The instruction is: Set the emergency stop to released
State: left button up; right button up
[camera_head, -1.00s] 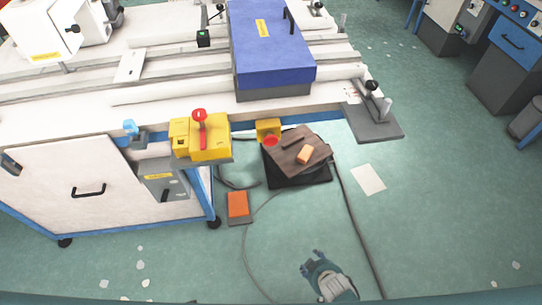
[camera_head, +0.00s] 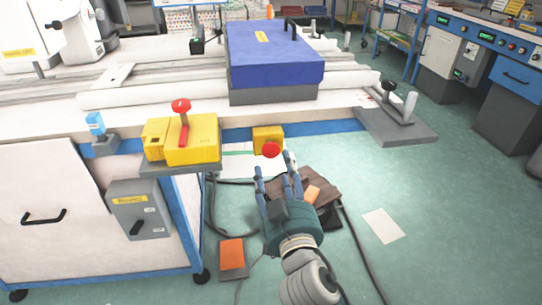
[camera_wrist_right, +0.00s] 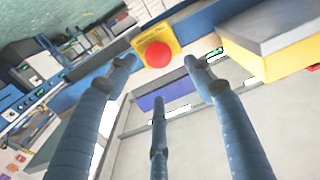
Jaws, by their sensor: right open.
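The emergency stop is a red round button (camera_head: 271,149) on a yellow box (camera_head: 266,133) fixed to the blue front rail of the machine table. In the right wrist view the red button (camera_wrist_right: 158,55) sits on its yellow plate (camera_wrist_right: 155,36), ahead of my spread fingers. My right gripper (camera_head: 276,166) is open and empty, with its fingertips just below and around the button in the head view. I cannot tell whether the fingers touch it. Whether the button is pressed in or out is not clear. My left gripper is not in view.
A yellow block with a red lever (camera_head: 183,132) stands left of the button on the table edge. A grey switch box (camera_head: 138,208) is on the white cabinet. A brown board (camera_head: 318,186) lies below, partly behind my gripper. An orange pedal (camera_head: 232,253) and cables are on the floor.

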aim_at(271, 152)
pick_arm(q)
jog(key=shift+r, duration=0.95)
pick_arm(e)
jog(key=w, duration=0.3)
jog(key=w+a, duration=0.1)
jog(key=w, duration=0.5)
jog(key=shift+w+a, duration=0.2)
jog(key=shift+a, duration=0.05)
jog(key=shift+c, duration=0.3)
